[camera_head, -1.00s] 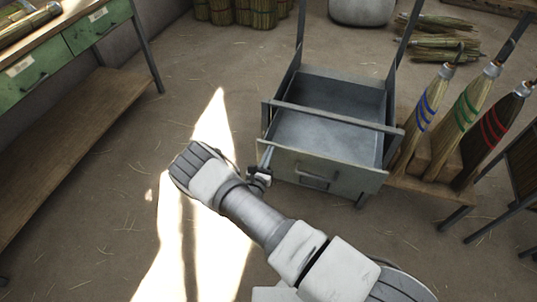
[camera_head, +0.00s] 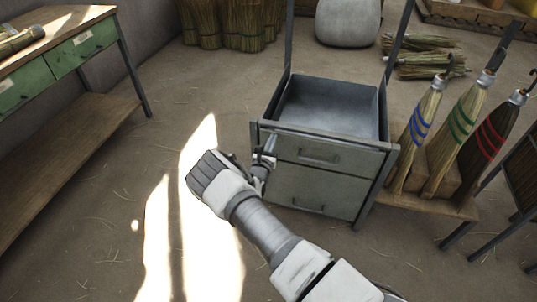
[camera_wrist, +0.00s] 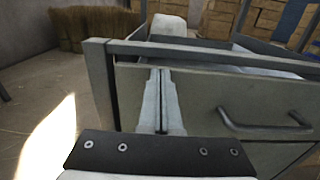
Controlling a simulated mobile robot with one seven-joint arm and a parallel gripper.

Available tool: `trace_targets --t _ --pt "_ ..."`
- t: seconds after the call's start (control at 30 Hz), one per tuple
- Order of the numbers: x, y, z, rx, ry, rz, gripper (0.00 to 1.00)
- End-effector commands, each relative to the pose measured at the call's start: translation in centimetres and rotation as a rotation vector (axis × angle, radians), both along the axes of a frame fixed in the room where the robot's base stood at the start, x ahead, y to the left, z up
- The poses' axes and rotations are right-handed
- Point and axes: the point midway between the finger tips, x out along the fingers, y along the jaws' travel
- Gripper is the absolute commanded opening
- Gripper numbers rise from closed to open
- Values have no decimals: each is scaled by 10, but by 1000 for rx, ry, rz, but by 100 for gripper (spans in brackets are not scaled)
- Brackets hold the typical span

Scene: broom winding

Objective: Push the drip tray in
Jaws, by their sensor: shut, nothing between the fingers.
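The drip tray looks like the upper grey metal drawer, with its front (camera_head: 330,155) and bar handle in the head view. It sits in a grey metal stand (camera_head: 389,160), its front about level with the stand's front rail. In the wrist view the tray front (camera_wrist: 205,95) fills the right side, with the handle at the right and the stand's rail above it. My gripper (camera_head: 267,160) is shut and empty at the left end of the tray front. Its fingertips (camera_wrist: 162,74) point at the front left of the handle; I cannot tell whether they touch.
A second grey front (camera_head: 312,192) with a handle lies below the tray. Brooms with blue, green and red bands (camera_head: 460,125) stand close at the stand's right. A green-drawered workbench (camera_head: 65,55) is at the left.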

Motion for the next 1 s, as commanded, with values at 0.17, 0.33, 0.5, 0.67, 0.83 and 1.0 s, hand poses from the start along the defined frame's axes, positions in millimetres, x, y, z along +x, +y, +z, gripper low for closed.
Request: trace_targets --t 0.17,0.33,0.5,0.67,0.83,1.0 --pt "12 -4 0 -1 -1 0 0" --pt "15 -5 2 -1 -1 2 0" --pt "16 -5 3 -3 -2 2 0" --pt "17 -5 3 -3 -2 2 0" --pt "14 -1 4 -2 -3 0 0" --pt "8 6 3 -2 -2 -3 0"
